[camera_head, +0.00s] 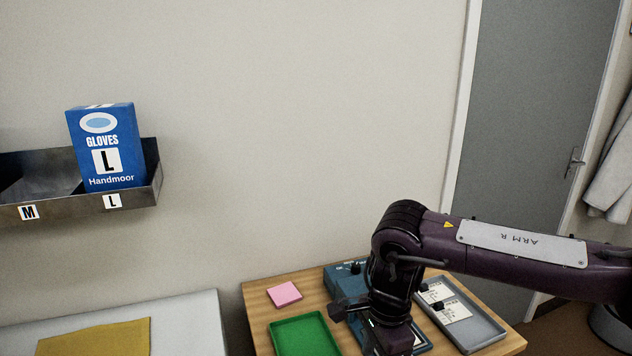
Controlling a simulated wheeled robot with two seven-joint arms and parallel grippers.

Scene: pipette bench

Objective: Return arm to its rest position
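My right arm (500,250), marked "ARM R", comes in from the right and bends down at the elbow over the wooden table. Its gripper (388,338) points down over the blue device (343,283), between the green tray and the grey tray. The fingertips are hidden or too dark to make out, so I cannot tell whether it is open or holds anything. My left arm and gripper are not in view.
A green tray (303,335), a pink pad (285,294) and a grey tray (487,331) with labelled cards share the wooden table (262,310). At left, a yellow cloth (95,340) lies on a white bench (203,322). A blue glove box (107,147) stands in a metal wall shelf (75,209).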

